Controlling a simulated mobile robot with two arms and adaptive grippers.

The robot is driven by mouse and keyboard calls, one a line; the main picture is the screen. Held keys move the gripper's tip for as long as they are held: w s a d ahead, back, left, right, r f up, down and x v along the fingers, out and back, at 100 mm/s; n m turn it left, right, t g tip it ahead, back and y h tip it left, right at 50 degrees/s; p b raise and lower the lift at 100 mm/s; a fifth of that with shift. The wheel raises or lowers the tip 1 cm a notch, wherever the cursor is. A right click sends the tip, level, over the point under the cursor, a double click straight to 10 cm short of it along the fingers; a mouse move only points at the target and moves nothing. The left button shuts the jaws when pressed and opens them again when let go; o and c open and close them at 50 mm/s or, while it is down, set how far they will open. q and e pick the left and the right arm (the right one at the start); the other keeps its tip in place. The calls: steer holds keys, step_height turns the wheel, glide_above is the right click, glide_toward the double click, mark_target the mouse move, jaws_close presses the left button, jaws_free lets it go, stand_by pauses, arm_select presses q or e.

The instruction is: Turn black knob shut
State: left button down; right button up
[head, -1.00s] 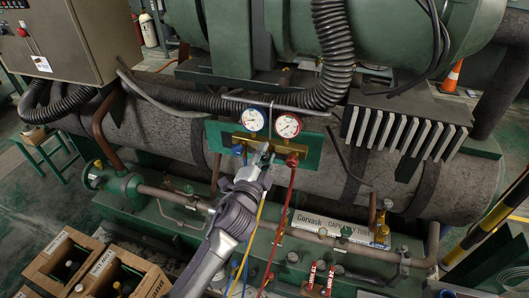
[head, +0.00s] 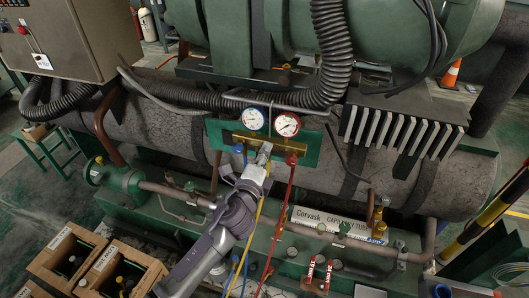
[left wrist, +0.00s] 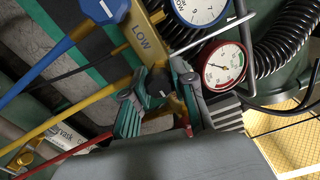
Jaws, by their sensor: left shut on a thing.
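The black knob (left wrist: 159,82) sits on the brass manifold bar marked LOW (left wrist: 147,38) in the left wrist view. The two fingers of my left gripper (left wrist: 157,92) are on either side of the knob and closed on it. In the head view my left gripper (head: 264,151) reaches up to the middle of the brass manifold (head: 247,143), below the two gauges, and hides the knob. The blue-rimmed gauge (head: 253,119) and the red-rimmed gauge (head: 287,124) are above it. My right gripper is not in view.
A blue knob (head: 238,148) and a red knob (head: 291,160) flank the gripper closely. Blue, yellow and red (head: 279,218) hoses hang below. A ribbed black hose (head: 332,50) runs behind the gauges. Open wooden crates (head: 130,262) stand at lower left.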

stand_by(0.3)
arm_select(q)
steer(key=c, duration=0.9)
jaws_free()
steer(key=shift+c, duration=0.2)
steer(key=v, duration=1.2)
